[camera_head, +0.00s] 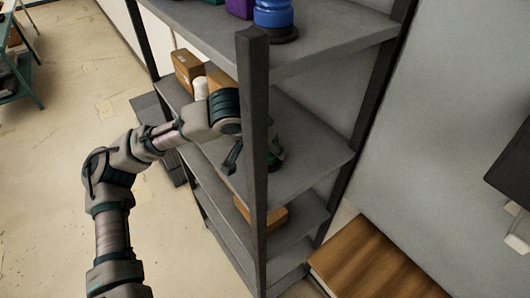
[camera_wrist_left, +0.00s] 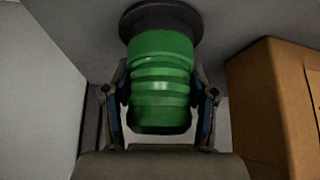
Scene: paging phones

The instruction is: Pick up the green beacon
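The green beacon (camera_wrist_left: 162,85) is ribbed, with a dark round base (camera_wrist_left: 165,15) against a grey shelf surface in the left wrist view. It sits between the two fingers of my left gripper (camera_wrist_left: 160,95). The blue-edged pads lie close along both its sides; whether they press on it is not clear. In the head view my left gripper (camera_head: 252,158) reaches into the middle shelf, partly hidden by the dark front post. Only a bit of the green beacon (camera_head: 276,157) shows to the right of the post. My right gripper is not in view.
The grey shelf rack (camera_head: 310,165) has a dark post (camera_head: 255,120) beside my left wrist. A blue beacon (camera_head: 273,15) and a purple item (camera_head: 240,8) stand on the upper shelf. Brown boxes (camera_head: 187,69) and a white cylinder (camera_head: 201,88) stand behind my forearm. Another brown box (camera_head: 268,218) is lower.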

